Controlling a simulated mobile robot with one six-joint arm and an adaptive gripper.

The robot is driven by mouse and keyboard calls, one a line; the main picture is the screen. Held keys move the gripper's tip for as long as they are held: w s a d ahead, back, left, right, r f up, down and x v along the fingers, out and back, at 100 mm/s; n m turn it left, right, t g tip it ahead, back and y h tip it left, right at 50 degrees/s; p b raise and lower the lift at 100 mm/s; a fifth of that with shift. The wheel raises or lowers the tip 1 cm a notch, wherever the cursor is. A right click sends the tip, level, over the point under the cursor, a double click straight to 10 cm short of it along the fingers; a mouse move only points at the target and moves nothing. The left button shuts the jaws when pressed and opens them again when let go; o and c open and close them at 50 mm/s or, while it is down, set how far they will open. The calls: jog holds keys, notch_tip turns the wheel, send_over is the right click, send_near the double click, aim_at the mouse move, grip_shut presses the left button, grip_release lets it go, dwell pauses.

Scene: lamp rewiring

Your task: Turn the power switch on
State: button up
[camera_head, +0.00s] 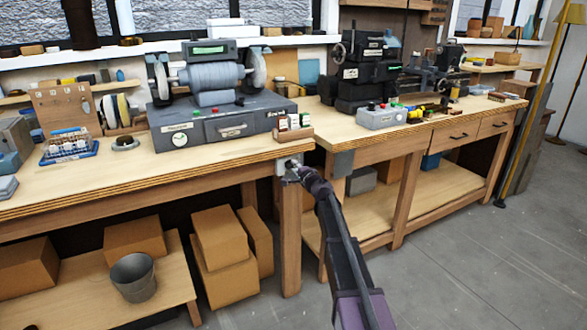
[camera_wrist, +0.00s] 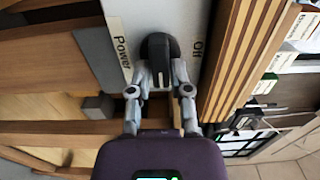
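The power switch (camera_wrist: 157,48) is a dark rounded handle on a grey plate (camera_wrist: 97,50) in the wrist view. "Power" is lettered on the plate left of the handle and "Off" right of it. My gripper (camera_wrist: 161,78) reaches the handle from below in this view, one fingertip on each side. Its fingers are drawn in and appear closed on the handle's near part; the exact contact is partly hidden. In the head view the grey switch box (camera_head: 281,164) sits on the front right corner of the left workbench, with my gripper (camera_head: 291,172) against it.
The left workbench (camera_head: 245,152) carries a grinder (camera_head: 212,78) and a small bottle rack (camera_head: 293,135) near the switch corner. A bench leg (camera_head: 291,240) stands below the switch. Cardboard boxes (camera_head: 222,240) and a bucket (camera_head: 133,278) are underneath. Open floor (camera_head: 470,260) lies to the right.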

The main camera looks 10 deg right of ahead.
jog(key=shift+o, duration=1.2)
jog(key=shift+d, duration=0.1)
jog(key=v, duration=1.2)
jog(key=shift+r, duration=0.1)
